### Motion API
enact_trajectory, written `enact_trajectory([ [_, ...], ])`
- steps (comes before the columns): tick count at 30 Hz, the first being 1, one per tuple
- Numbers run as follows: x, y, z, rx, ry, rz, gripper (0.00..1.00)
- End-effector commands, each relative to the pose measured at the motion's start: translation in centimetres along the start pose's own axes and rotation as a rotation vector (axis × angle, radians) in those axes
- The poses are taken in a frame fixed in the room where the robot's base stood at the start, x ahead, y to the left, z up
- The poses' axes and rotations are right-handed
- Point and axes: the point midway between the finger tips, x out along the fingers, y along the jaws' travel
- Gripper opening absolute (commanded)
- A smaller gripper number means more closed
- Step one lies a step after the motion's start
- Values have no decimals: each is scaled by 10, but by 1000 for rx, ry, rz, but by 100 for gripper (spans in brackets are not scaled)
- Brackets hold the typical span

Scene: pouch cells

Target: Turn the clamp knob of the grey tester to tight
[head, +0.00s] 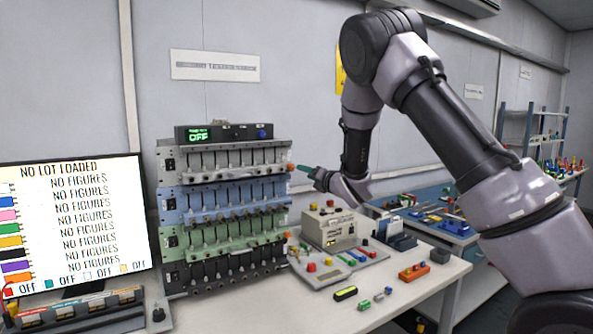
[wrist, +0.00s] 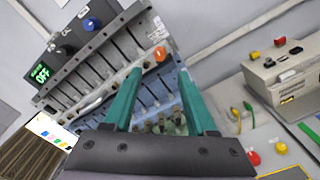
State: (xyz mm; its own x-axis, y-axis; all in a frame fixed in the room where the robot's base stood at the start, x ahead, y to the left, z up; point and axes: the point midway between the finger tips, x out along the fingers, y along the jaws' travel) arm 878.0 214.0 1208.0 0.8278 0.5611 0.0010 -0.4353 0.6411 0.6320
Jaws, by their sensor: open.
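The grey tester (head: 225,157) is the top unit of a stacked rack in the head view. It also shows in the wrist view (wrist: 110,52). Its orange clamp knob (wrist: 160,54) is on a pale plate at the right end; only a small bit of it (head: 291,167) shows in the head view. My gripper (head: 299,167) reaches in from the right, just beside that end. In the wrist view, the green fingers of my gripper (wrist: 160,74) are apart and empty, with the knob between and just beyond the tips. I cannot tell whether they touch it.
Blue (head: 225,198), green (head: 225,232) and black (head: 225,265) units are stacked below. A control box with a display reading OFF (head: 200,134) sits on top. A beige machine (head: 330,227) stands right of the rack, and a screen (head: 70,225) left.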

Motion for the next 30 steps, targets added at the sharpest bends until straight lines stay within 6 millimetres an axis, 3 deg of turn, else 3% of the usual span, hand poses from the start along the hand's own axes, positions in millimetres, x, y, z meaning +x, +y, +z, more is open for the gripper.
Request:
enact_trajectory([
  [12, 74, 0, 0, 2, 0, 0, 57],
  [18, 87, 0, 0, 4, 0, -2, 57],
  [26, 88, 0, 0, 4, -1, -2, 57],
  [30, 88, 0, 0, 4, 0, -2, 8],
])
